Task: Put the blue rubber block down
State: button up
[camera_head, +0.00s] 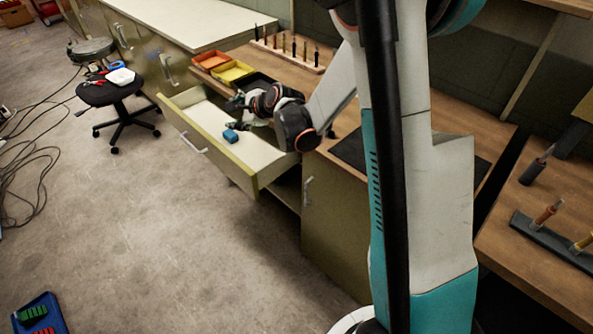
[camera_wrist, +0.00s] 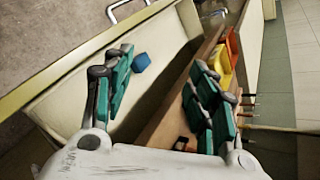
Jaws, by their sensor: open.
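The blue rubber block (camera_head: 231,136) lies on the pale floor of the open drawer (camera_head: 197,110). It also shows in the wrist view (camera_wrist: 141,62), beyond my left-hand finger and apart from it. My gripper (camera_head: 238,113) is over the drawer, just above and beside the block. In the wrist view my gripper (camera_wrist: 162,66) has its two green-padded fingers spread wide, with nothing held between them. The gap between gripper and block is hard to judge in the head view.
Orange and yellow bins (camera_head: 231,72) and a rack of tools (camera_head: 288,51) stand on the wooden bench behind the drawer. A black stool (camera_head: 110,90) holding small items stands left. The drawer's front wall and handle (camera_head: 193,143) jut over clear floor.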

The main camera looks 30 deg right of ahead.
jog(key=s+a+r+n+g, duration=0.1)
jog(key=s+a+r+n, duration=0.1)
jog(key=s+r+n, duration=0.7)
jog(key=s+d+n+g+h, duration=0.1)
jog(key=s+n, duration=0.5)
jog(key=s, duration=0.8)
jog(key=s+d+r+n+g+h, duration=0.1)
jog(key=s+n, duration=0.6)
jog(key=s, duration=0.7)
jog(key=shift+s+d+g+h, duration=0.2)
jog(key=shift+s+g+h, duration=0.2)
jog(key=shift+h, duration=0.5)
